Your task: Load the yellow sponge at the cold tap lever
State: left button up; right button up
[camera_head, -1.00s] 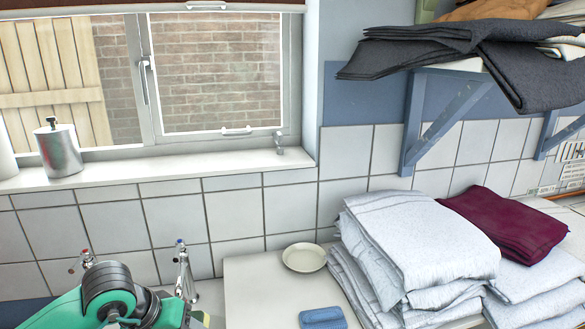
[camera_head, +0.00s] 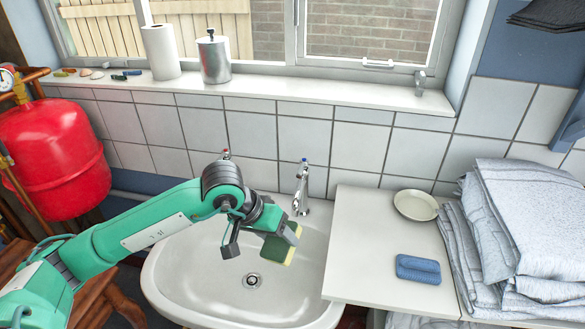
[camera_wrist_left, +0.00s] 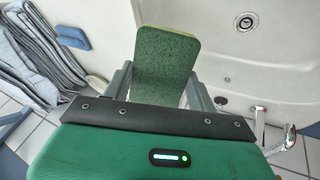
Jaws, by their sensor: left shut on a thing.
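My left gripper (camera_head: 284,236) is over the right part of the white sink, shut on the sponge (camera_head: 276,252). The sponge has a yellow side and a dark green side; its green face (camera_wrist_left: 163,62) fills the upper middle of the left wrist view, between the fingers. The cold tap with the blue-marked lever (camera_head: 303,163) stands at the sink's back right, just behind and right of the gripper. A chrome tap (camera_wrist_left: 272,128) shows at the right of the wrist view, apart from the sponge. The red-marked tap (camera_head: 226,154) is partly hidden behind my arm. My right gripper is not in view.
The sink (camera_head: 200,290) has a drain in its middle. A red tank (camera_head: 50,155) stands left. A tiled wall closes the back.

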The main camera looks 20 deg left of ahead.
aim_at(303, 162)
jog(key=l+u, duration=0.15)
jog(key=u, duration=0.35)
jog(key=l+u, duration=0.1)
jog(key=u, duration=0.4)
jog(key=k+u, duration=0.1)
jog(key=u, duration=0.35)
jog(key=k+l+u, duration=0.1)
jog(key=u, duration=0.4)
